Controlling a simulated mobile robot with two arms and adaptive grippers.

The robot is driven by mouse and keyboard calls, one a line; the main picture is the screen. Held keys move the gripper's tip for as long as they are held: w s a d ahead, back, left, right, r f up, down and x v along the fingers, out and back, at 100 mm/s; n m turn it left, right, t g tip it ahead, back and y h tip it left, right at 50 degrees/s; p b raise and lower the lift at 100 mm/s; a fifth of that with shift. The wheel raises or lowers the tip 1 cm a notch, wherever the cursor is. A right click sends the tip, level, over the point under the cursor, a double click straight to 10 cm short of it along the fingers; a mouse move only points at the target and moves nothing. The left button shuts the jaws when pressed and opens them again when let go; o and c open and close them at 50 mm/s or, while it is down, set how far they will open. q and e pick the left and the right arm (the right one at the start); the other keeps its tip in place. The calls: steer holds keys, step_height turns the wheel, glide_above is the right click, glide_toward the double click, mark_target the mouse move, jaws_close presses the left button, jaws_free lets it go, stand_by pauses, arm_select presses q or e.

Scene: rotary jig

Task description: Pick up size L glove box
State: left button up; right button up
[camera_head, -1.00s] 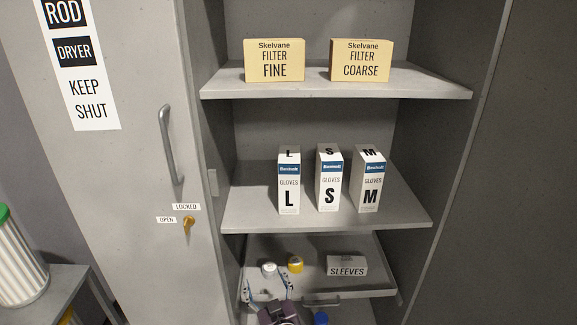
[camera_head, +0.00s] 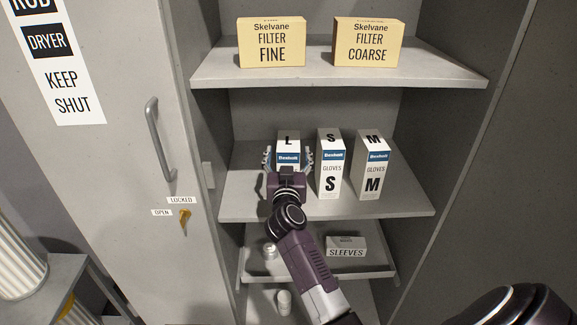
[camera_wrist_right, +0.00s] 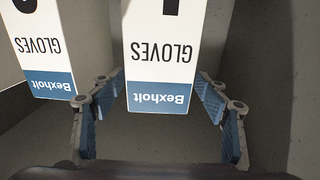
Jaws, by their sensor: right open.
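The size L glove box (camera_head: 288,152) stands upright on the middle shelf, leftmost of three glove boxes. It is white with a blue band, and its lower front is hidden behind my gripper. My right gripper (camera_head: 287,160) is open in front of it, one finger to each side. In the right wrist view the L box (camera_wrist_right: 172,50) appears upside down. It stands between the spread fingers of my right gripper (camera_wrist_right: 162,112), with gaps beside the box. My left gripper is not in view.
The S glove box (camera_head: 330,165) stands close to the right of L, near the right finger. The M box (camera_head: 373,165) is farther right. Filter boxes (camera_head: 271,42) stand on the shelf above. A sleeves box (camera_head: 345,247) sits below. The cabinet door (camera_head: 130,150) is at left.

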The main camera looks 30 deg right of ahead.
steer(key=x, duration=0.3)
steer(key=shift+s, duration=0.1)
steer(key=shift+w+d+f, duration=0.1)
steer(key=shift+w+d, duration=0.15)
steer(key=shift+w, duration=0.15)
steer(key=shift+s, duration=0.1)
steer(key=shift+c, duration=1.1)
steer(key=c, duration=1.3)
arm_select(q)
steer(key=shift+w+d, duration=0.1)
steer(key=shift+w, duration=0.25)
arm_select(e)
jaws_close()
